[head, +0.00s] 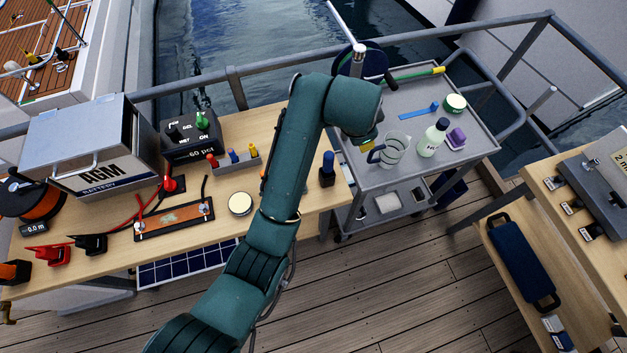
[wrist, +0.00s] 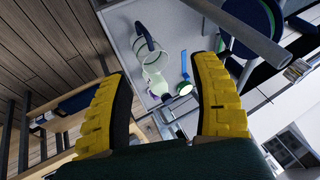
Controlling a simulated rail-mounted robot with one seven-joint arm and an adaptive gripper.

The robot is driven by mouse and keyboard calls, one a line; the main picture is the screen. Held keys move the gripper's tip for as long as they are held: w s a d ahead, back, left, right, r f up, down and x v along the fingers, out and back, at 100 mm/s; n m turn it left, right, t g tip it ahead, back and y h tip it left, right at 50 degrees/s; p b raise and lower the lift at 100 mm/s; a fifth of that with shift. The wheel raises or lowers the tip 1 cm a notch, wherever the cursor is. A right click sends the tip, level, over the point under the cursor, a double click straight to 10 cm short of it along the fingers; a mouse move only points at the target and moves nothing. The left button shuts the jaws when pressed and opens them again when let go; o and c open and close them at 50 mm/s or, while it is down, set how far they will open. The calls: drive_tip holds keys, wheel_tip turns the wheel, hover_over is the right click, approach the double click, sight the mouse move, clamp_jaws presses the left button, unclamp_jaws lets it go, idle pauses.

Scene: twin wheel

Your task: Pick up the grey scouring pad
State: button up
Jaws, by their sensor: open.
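I cannot pick out a grey scouring pad with certainty. A pale grey-white block (head: 388,203) and a dark item (head: 418,196) lie on the lower shelf of the grey cart (head: 405,98), too small to identify. A purple sponge-like block (head: 456,138) lies on the cart's top, right of a soap bottle (head: 433,138). My gripper (head: 368,143) is over the cart's left part, beside a clear jug (head: 394,150), mostly hidden by my arm. In the wrist view my gripper (wrist: 160,72) has its yellow fingers wide apart with nothing held between them.
A workbench (head: 270,130) with a battery box (head: 90,150) stands left. A railing (head: 460,35) runs behind.

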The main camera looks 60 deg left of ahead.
drive_tip(key=s+a+f+g+h+b, duration=0.35)
drive_tip(key=s+a+f, duration=0.35)
drive_tip(key=s+f, duration=0.6)
drive_tip(key=shift+m+g, duration=0.3)
drive_tip(key=shift+g, duration=0.25)
drive_tip(key=f+b, duration=0.1)
drive_tip(key=f, duration=0.2)
drive_tip(key=f+b, duration=0.2)
drive_tip(key=f, duration=0.2)
drive_tip(key=f+b, duration=0.2)
drive_tip(key=f, duration=0.1)
drive_tip(key=shift+s+f, duration=0.15)
drive_tip(key=shift+s, duration=0.2)
drive_tip(key=f, duration=0.2)
drive_tip(key=f+b, duration=0.1)
drive_tip(key=f, duration=0.2)
drive_tip(key=shift+w+a+f, duration=0.2)
drive_tip(key=shift+a+f, duration=0.15)
drive_tip(key=shift+f, duration=0.05)
drive_tip(key=shift+c, duration=0.3)
clamp_jaws()
